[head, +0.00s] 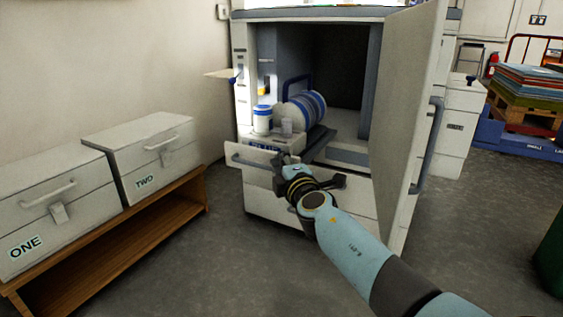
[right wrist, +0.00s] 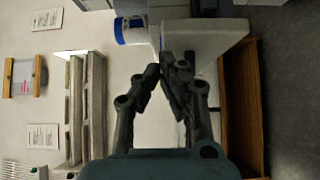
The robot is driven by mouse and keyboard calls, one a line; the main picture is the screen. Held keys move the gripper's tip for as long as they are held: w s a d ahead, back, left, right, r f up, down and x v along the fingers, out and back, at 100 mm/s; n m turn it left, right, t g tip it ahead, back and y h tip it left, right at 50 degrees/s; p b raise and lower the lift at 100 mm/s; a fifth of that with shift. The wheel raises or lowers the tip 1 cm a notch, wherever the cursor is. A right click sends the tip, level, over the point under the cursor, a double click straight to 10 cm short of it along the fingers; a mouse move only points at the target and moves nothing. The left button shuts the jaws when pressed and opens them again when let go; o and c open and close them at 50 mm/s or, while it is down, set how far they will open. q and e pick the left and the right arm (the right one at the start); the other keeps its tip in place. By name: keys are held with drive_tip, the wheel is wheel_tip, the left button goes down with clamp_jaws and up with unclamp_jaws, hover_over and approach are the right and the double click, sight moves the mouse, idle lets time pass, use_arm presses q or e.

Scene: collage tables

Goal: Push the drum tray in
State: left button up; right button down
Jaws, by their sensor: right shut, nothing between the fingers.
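The white cabinet (head: 243,75) stands open. Inside it, the blue-and-white striped drum (head: 308,106), with a blue handle, lies on its side on the drum tray (head: 285,143). A pale front panel with a handle (head: 247,159) sticks out of the cabinet below it. My right gripper (head: 286,160) is shut and empty, in front of the panel, and hides part of it. In the right wrist view the closed fingertips (right wrist: 176,62) are over a white surface (right wrist: 205,38); I cannot tell whether they touch it. My left gripper is not in view.
A white jar with blue bands (head: 262,119) stands beside the drum. The open cabinet door (head: 408,110) is close to my right arm. White boxes ONE (head: 55,205) and TWO (head: 140,155) rest on a wooden bench (head: 120,255) at left. The floor between is clear.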

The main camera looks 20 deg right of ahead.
sight(290, 155)
drive_tip(key=w+d, duration=0.1)
drive_tip(key=d, duration=0.1)
drive_tip(key=w+d+b, duration=0.1)
drive_tip(key=shift+w+d+f, duration=0.15)
drive_tip(key=shift+w+d, duration=0.2)
drive_tip(key=shift+w, duration=0.05)
drive_tip(key=shift+w+d, duration=0.15)
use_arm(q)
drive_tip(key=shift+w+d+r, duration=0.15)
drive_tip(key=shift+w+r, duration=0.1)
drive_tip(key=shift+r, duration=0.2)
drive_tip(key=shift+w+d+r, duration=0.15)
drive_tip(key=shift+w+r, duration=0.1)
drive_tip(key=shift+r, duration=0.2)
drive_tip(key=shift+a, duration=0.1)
